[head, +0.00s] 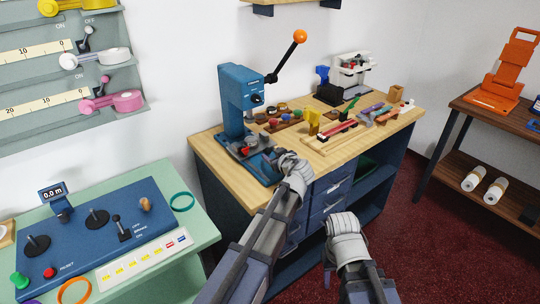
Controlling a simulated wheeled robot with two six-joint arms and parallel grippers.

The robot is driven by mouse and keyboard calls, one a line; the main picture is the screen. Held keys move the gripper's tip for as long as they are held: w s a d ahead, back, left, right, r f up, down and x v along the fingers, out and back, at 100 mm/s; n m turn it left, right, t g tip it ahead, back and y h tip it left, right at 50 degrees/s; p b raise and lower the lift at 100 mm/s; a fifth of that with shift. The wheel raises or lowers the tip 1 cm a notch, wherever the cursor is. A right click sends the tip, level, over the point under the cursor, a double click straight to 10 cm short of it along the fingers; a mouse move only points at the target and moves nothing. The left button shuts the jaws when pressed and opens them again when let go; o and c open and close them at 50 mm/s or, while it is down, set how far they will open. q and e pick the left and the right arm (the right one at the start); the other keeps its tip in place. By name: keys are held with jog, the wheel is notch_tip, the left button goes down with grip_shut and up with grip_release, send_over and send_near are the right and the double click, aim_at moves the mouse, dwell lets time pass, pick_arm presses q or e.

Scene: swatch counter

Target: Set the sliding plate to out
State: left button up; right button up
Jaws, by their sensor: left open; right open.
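A blue hand press (237,95) with a black lever ending in an orange ball (300,36) stands on the near left corner of the wooden counter. At its foot is a blue base with a plate-like part (262,164), which I take to be the sliding plate; small round pieces show on the base. How far the plate stands out is too small to tell. My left gripper (281,158) is open at the right front of this base, partly hiding it; I cannot tell whether it touches. My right gripper (343,218) is open and empty, in front of the counter's drawers.
The wooden counter (208,151) holds coloured pieces, a yellow block (312,121) and a white machine (352,68) behind. A green table (185,228) with a blue control panel (97,235) is at left. A brown shelf with an orange stand (505,75) is at right.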

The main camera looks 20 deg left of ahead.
aim_at(269, 152)
pick_arm(q)
jog(key=b+x, duration=0.1)
jog(key=x, duration=0.3)
jog(key=shift+s, duration=0.1)
grip_shut()
dwell(0.3)
dwell(0.9)
